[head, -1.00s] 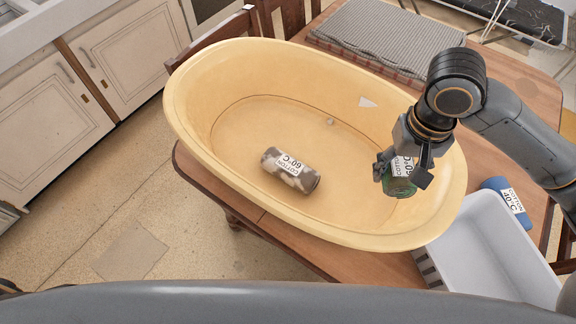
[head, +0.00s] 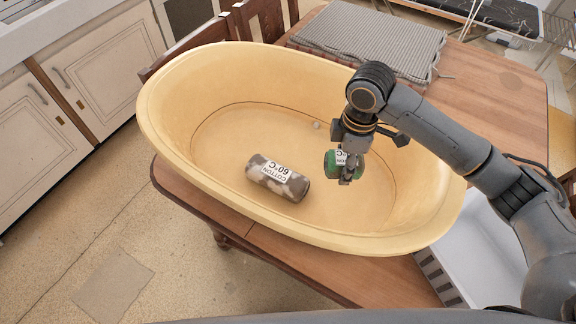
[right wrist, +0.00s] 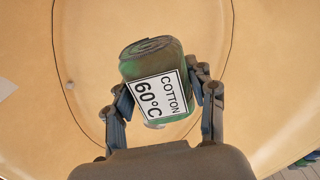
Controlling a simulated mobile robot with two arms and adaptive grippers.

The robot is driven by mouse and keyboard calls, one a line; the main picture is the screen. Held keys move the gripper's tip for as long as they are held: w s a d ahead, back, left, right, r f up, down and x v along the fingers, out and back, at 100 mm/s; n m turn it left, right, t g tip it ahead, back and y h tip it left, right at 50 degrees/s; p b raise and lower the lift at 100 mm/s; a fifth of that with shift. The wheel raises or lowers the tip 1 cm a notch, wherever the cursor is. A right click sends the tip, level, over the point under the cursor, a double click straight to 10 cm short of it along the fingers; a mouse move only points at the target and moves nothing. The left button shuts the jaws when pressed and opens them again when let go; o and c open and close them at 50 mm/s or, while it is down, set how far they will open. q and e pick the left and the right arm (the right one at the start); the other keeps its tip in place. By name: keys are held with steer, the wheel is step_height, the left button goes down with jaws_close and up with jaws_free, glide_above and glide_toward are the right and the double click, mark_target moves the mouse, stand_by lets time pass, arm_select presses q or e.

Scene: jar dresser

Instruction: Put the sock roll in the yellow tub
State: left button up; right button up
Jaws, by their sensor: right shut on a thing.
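The yellow tub (head: 160,125) stands on the wooden table. My right gripper (head: 345,172) is over the inside of the tub, shut on a green sock roll (head: 332,163) with a white label. In the right wrist view the green roll (right wrist: 150,62) is between the two fingers, and its label reads COTTON 60°C. The tub floor (right wrist: 85,50) shows behind it. A camouflage-patterned sock roll (head: 296,187), also labelled COTTON 60°C, lies on its side on the tub floor, left of the gripper. My left gripper is not in view.
A white tray (head: 480,245) stands right of the tub, partly behind my right arm. A grey ribbed mat (head: 370,40) lies behind the tub. Chairs (head: 265,20) stand at the table's back left. The tub floor between the camouflage roll and the gripper is clear.

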steer(key=w+f+n, duration=0.1)
steer(key=n, duration=0.1)
steer(key=w+a+n, duration=0.1)
steer(key=n, duration=0.2)
steer(key=w+f+n+p, duration=0.1)
steer(key=n, duration=0.2)
steer(key=shift+a+f, duration=0.2)
steer(key=shift+f, duration=0.1)
steer(key=w+f+n, duration=0.1)
steer(key=n, duration=0.3)
steer(key=p, duration=0.1)
glide_above(325, 187)
step_height(325, 187, down, 6)
steer(key=shift+f, duration=0.1)
step_height(325, 187, down, 4)
steer(key=shift+r+p, duration=0.1)
steer(key=shift+p, duration=0.25)
steer(key=shift+f, duration=0.2)
